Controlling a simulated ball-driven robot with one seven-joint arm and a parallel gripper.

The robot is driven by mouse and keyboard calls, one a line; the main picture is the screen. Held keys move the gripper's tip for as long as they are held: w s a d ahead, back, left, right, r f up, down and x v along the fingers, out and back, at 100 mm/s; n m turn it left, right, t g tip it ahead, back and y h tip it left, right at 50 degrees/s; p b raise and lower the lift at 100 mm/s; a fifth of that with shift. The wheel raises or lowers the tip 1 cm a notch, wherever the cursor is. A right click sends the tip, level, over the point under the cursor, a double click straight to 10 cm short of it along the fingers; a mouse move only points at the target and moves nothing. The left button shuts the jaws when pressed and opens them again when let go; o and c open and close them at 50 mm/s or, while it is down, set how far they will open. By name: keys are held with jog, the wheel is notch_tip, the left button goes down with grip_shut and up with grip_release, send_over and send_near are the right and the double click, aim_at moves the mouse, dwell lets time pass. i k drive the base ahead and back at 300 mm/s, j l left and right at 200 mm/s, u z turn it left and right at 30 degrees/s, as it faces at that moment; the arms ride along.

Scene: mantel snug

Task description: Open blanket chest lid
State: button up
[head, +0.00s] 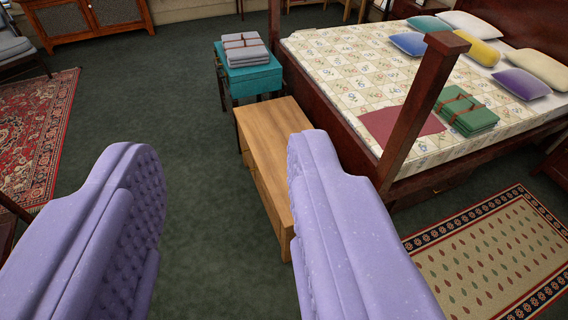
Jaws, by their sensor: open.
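A light wooden chest (268,135), which I take for the blanket chest, stands on the dark carpet at the foot of the bed. Its flat top looks shut. My gripper (220,150) fills the lower part of the view with two purple, tufted-looking fingers, spread wide and empty. The right finger covers part of the chest's near right side in the picture. I see no contact, and the chest appears farther off than the fingers. The lower near corner of the chest is partly hidden.
A four-poster bed (350,70) with cushions stands right of the chest. A teal box-like stand (250,80) holding folded grey blankets (245,47) is just beyond it. A patterned rug (490,255) lies at lower right. Green carpet (190,110) left of the chest is clear.

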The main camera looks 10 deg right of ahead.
aim_at(266, 127)
jog(key=i+j, duration=0.35)
jog(key=i, duration=0.3)
jog(key=i+j+z, duration=0.1)
jog(key=i+j, duration=0.25)
jog(key=i, duration=0.25)
jog(key=i+j, duration=0.4)
jog(key=i, duration=0.25)
jog(key=i+j+z, duration=0.1)
jog(key=i+j, duration=0.35)
jog(key=i, duration=0.15)
jog(key=i+j, duration=0.45)
jog(key=i, duration=0.15)
